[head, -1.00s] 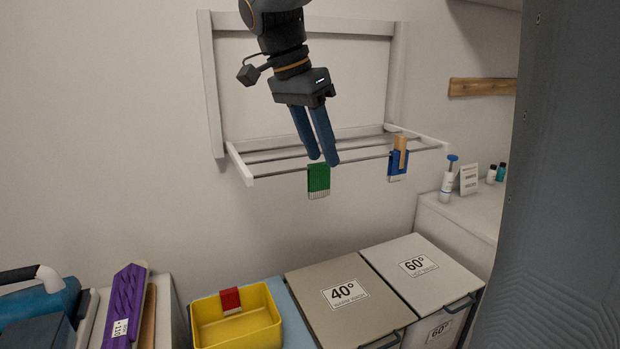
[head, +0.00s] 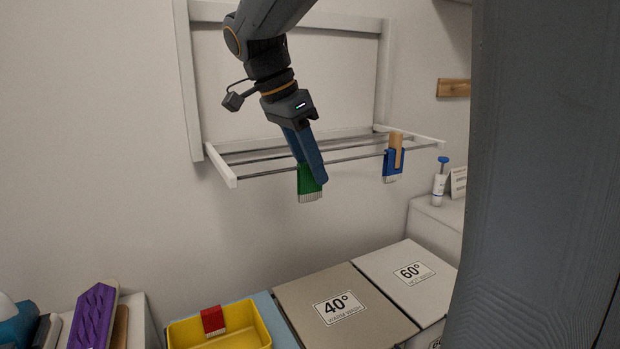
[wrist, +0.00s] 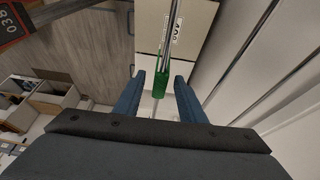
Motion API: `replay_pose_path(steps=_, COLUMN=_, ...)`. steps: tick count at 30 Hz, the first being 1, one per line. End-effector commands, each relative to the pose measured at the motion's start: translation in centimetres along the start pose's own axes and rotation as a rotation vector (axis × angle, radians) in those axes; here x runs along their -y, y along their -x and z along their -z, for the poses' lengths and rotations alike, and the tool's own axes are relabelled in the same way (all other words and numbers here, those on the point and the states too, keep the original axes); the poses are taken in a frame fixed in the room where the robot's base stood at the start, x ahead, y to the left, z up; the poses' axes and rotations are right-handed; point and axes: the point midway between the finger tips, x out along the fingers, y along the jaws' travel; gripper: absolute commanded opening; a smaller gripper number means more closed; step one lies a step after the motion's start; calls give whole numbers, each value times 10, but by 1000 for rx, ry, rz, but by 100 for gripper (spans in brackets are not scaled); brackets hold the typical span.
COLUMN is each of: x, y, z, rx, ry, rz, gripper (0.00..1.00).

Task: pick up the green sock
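The green sock (head: 309,183) hangs over the front rod of the white drying rack (head: 231,181), with a pale fringed lower edge. In the wrist view the green sock (wrist: 161,84) lies between and just beyond my two blue fingers. My gripper (head: 317,178) reaches down from above and partly covers the sock in the head view. In the wrist view my gripper (wrist: 158,84) is open, with a finger on each side of the sock and gaps to both. The sock's upper part is hidden behind the fingers in the head view.
A blue sock with a wooden clothespin (head: 396,152) hangs farther right on the same rod. Below stand a yellow bin (head: 262,338) with a red item (head: 213,320) on its rim, and lidded boxes marked 40° (head: 351,287) and 60° (head: 405,262).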

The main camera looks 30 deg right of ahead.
Motion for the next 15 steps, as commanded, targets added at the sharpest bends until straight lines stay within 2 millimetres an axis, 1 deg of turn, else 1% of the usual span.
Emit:
replay_pose_path(steps=3, x=-2, y=-18, z=0, rx=0, ry=0, rz=-5, gripper=37)
replay_pose_path(steps=7, x=-1, y=-33, z=0, rx=1, ry=-1, rz=-3, gripper=37)
replay_pose_path(steps=10, x=-1, y=-38, z=-1, rx=1, ry=-1, rz=-2, gripper=37)
replay_pose_path(steps=15, x=0, y=-38, z=-1, rx=1, ry=0, rz=-1, gripper=37)
